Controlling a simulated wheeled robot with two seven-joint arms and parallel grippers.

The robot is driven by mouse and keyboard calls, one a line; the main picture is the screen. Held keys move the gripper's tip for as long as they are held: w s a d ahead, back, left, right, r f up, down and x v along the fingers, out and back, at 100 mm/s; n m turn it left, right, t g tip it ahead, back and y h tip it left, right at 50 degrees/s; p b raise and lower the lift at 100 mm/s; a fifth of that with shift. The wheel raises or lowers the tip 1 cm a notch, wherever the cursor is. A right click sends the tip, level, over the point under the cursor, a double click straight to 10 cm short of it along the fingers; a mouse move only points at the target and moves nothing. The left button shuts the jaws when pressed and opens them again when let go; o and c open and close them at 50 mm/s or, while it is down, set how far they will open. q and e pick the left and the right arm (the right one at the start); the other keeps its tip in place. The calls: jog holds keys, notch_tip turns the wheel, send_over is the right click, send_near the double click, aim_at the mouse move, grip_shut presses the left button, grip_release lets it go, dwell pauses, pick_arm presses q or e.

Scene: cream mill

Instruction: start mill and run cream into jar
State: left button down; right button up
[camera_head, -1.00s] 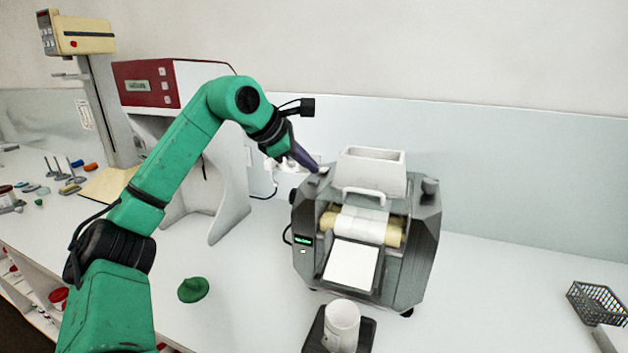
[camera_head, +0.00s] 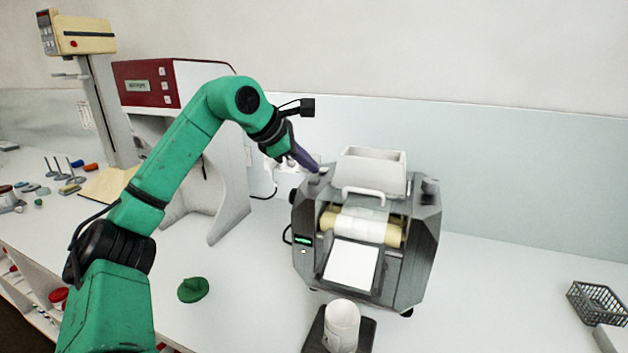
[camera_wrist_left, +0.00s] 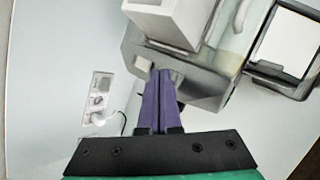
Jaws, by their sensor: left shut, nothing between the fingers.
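The grey mill (camera_head: 418,255) stands on the bench with a white hopper (camera_head: 372,172) on top and pale rollers (camera_head: 362,226) below it. A white sloping plate (camera_head: 350,265) sits at its front, and a small green display (camera_head: 303,240) glows at its left. The white jar (camera_head: 342,322) stands upright on a dark square base (camera_head: 315,338) in front of the mill. My left gripper (camera_head: 317,168) is shut and empty, its purple fingertips at the mill's upper left corner. In the left wrist view the shut fingers (camera_wrist_left: 162,75) point at that corner; contact is unclear. My right gripper is not in view.
A green lid-like piece (camera_head: 193,290) lies on the bench left of the mill. A red and white machine (camera_head: 150,85) stands behind my left arm. A wire basket (camera_head: 597,303) is at the far right.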

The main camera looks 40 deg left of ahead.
aim_at(309, 181)
pick_arm(q)
jog(key=shift+f, duration=0.4)
jog(key=shift+f+b, duration=0.4)
dwell(0.6)
jog(key=shift+r+p, duration=0.8)
jog(key=shift+p, duration=0.1)
notch_tip(309, 181, up, 5)
jog(key=p, duration=0.5)
jog(key=shift+r+p, duration=0.15)
jog(key=shift+p, duration=0.2)
